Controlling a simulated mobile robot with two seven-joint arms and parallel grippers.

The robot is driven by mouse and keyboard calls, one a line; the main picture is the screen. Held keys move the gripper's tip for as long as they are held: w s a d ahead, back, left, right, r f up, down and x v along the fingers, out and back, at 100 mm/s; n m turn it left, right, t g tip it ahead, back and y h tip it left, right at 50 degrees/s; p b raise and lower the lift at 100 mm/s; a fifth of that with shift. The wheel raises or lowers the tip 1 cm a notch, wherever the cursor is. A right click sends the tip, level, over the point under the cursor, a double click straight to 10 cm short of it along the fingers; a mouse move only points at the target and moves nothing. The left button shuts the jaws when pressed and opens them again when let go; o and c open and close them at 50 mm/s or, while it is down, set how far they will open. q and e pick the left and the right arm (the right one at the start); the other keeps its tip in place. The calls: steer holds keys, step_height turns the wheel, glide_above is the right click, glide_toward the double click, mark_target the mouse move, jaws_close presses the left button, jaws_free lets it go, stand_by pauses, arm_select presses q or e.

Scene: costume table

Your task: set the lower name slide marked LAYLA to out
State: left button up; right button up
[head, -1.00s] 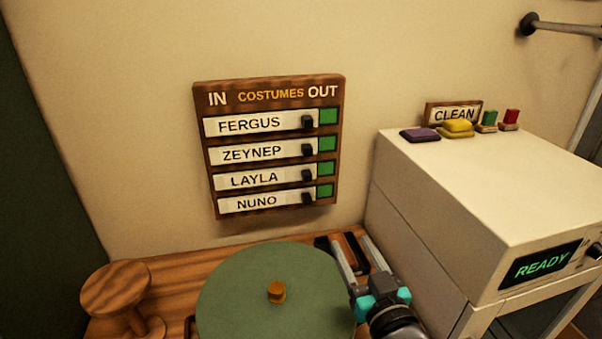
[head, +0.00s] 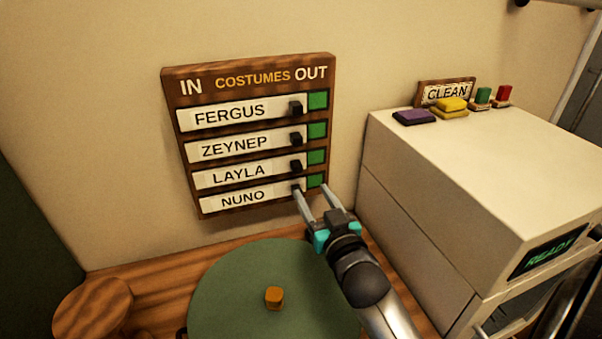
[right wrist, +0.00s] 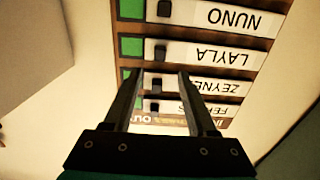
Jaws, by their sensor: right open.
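The name board (head: 247,72) hangs on the wall, with IN at its left and OUT at its right. The LAYLA slide (head: 238,174) is the third row down, with its black knob (head: 298,166) near the right end and a green patch showing right of it. In the right wrist view the board is upside down; the LAYLA slide (right wrist: 225,54) and its knob (right wrist: 156,50) show beyond the fingertips. My right gripper (head: 313,190) is open and empty, its tips by the board's lower right corner; it also shows in the wrist view (right wrist: 162,74). My left gripper is not in view.
FERGUS (head: 232,114), ZEYNEP (head: 235,145) and NUNO (head: 243,198) slides have knobs likewise near the right. A white machine (head: 450,180) stands to the right. A green round top (head: 235,300) with an orange knob is below.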

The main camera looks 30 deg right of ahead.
mark_target(299, 170)
steer(key=x, duration=0.8)
steer(key=shift+w, duration=0.1)
steer(key=shift+c, duration=0.2)
jaws_close()
stand_by(1.1)
steer(key=shift+d, duration=0.15)
